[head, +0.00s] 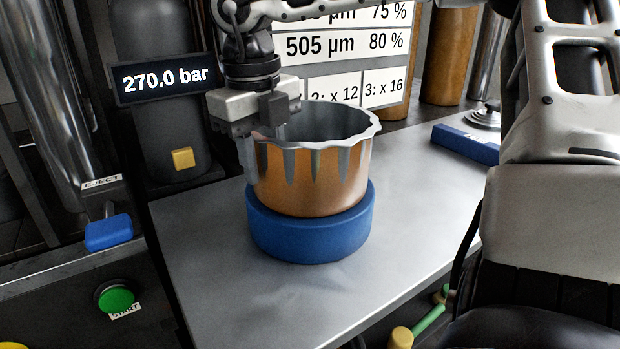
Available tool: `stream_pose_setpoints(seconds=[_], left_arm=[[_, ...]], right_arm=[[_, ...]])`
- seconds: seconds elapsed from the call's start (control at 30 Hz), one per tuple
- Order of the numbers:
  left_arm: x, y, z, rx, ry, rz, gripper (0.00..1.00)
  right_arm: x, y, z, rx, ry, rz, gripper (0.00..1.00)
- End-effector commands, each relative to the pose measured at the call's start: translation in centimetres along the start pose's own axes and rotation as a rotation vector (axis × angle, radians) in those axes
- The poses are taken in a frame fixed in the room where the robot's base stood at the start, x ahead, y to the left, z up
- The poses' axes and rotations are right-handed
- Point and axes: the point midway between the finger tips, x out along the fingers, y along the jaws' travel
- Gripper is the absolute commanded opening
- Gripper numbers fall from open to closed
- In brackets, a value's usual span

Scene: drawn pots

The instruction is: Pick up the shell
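The shell (318,182) is a copper-coloured, open-topped pot with a wavy grey rim and grey drips down its side. It sits upright on a round blue base (312,235) on the grey metal table. My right gripper (262,138) points down at the shell's left rim. One finger is outside the wall and the other reaches inside the rim, so the wall lies between them. Whether the fingers press on the wall cannot be made out. My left gripper is not in view.
A blue block (465,144) and a grey round disc (484,117) lie at the table's back right. A "270.0 bar" display (165,79) hangs at the left. A blue eject lever (108,234) and green start button (116,299) are at the lower left. The table's front is clear.

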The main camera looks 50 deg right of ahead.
Motion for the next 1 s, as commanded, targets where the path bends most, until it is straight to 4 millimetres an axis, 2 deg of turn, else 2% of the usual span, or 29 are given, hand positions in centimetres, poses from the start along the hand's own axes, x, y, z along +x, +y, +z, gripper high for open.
stream_pose_setpoints(seconds=[0.1,0.37,0.47,0.5,1.0], left_arm=[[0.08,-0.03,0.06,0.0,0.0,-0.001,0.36],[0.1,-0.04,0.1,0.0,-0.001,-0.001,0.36],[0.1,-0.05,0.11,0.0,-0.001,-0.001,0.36],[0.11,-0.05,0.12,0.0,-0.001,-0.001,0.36],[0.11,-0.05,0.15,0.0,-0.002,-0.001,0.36]], right_arm=[[1.22,-0.01,-0.04,0.002,0.0,0.001,0.33],[1.45,-0.02,0.0,0.002,-0.002,0.0,0.33],[1.43,-0.03,0.0,0.002,-0.002,0.0,0.05],[1.43,-0.03,0.0,0.002,-0.002,0.0,0.0],[1.4,0.0,-0.01,0.003,-0.002,0.002,0.0]])
